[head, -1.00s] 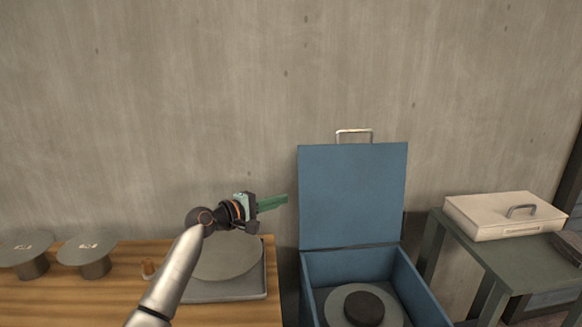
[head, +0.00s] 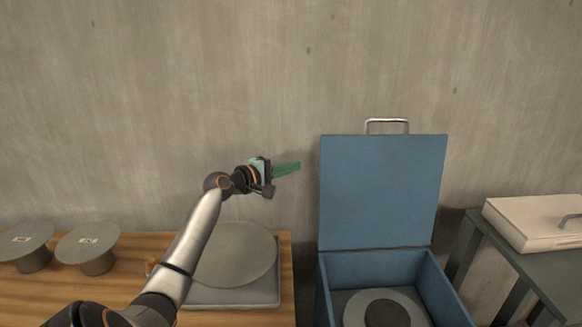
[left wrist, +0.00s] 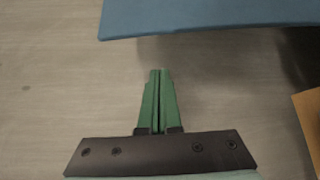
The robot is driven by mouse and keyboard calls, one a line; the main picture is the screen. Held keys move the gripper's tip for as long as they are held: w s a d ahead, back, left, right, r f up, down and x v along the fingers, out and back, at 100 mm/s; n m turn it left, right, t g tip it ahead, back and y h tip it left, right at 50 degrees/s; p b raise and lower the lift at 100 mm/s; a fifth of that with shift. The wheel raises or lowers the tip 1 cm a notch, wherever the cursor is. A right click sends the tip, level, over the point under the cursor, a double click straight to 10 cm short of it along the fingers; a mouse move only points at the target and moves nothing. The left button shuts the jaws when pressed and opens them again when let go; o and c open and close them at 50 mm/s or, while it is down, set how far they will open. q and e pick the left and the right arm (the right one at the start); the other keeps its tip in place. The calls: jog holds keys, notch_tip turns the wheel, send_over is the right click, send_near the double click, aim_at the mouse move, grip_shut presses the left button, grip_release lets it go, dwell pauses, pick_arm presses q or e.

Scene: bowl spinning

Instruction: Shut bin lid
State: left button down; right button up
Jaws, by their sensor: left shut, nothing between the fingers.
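The blue bin (head: 440,283) stands right of centre in the head view. Its lid (head: 382,190) is upright and open, with a metal handle (head: 387,122) on its top edge. My left gripper (head: 298,166) is shut and empty, a little left of the lid and near its upper part, not touching it. In the left wrist view the green fingers (left wrist: 158,85) are together, and the edge of the blue lid (left wrist: 215,15) crosses the top. My right gripper is not in view.
A wooden table (head: 100,295) at left holds a flat machine with a round grey disc (head: 236,256) and two grey pedestals (head: 88,247). A round dark object (head: 387,313) lies inside the bin. At right a dark table (head: 545,272) bears a white case (head: 530,222). A concrete wall is behind.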

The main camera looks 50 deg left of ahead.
pick_arm(q)
jog(key=shift+w+d+p, duration=0.6)
jog(key=shift+w+d, duration=0.25)
jog(key=shift+w, duration=0.3)
jog(key=shift+w+d+p, duration=0.55)
jog(key=shift+w+d, duration=0.25)
jog(key=shift+w, duration=0.35)
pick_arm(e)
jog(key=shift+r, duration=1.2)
pick_arm(q)
jog(key=shift+d+f, duration=0.1)
jog(key=shift+d, duration=0.05)
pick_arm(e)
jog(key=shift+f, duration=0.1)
